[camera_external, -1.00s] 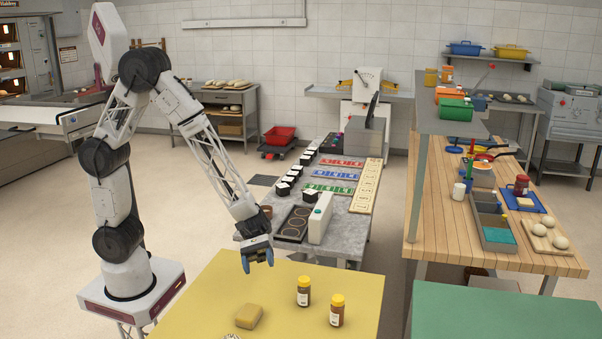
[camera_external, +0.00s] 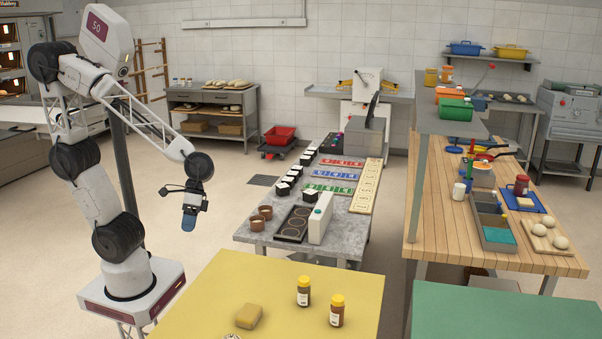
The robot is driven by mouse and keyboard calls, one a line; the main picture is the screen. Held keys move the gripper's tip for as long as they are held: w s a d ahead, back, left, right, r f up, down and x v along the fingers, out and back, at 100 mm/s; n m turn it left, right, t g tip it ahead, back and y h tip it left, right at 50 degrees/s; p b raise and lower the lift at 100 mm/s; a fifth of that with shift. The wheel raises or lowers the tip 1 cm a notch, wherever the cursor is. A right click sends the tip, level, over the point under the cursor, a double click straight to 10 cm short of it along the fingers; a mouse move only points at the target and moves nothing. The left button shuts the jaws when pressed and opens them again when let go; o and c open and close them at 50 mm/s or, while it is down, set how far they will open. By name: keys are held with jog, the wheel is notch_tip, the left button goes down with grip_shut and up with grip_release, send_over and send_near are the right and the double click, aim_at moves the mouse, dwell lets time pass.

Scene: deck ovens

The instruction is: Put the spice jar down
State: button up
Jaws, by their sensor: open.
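Two spice jars with yellow lids and brown contents stand upright on the yellow table (camera_external: 215,290). One spice jar (camera_external: 304,292) is a little farther back. The other spice jar (camera_external: 337,311) is just to its right and nearer the front. I cannot tell which one the task means. My gripper (camera_external: 188,224) is open and empty, with its blue fingers pointing down. It hangs in the air to the left of the jars, apart from both of them.
A yellow sponge-like block (camera_external: 249,316) lies left of the jars. A grey table (camera_external: 270,238) behind carries brown cups (camera_external: 261,219), a white upright box (camera_external: 320,220) and coloured strips. A green table (camera_external: 500,312) stands at the right. The yellow table's left part is clear.

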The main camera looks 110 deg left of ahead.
jog(key=s+a+r+m+t+y, duration=0.3)
jog(key=s+a+r+m+y, duration=0.2)
jog(key=s, duration=0.3)
jog(key=shift+s+a+r+m+y, duration=0.15)
jog(key=shift+a+r+m+y, duration=0.15)
jog(key=shift+a+y, duration=0.4)
jog(key=shift+o, duration=0.4)
jog(key=shift+f, duration=0.1)
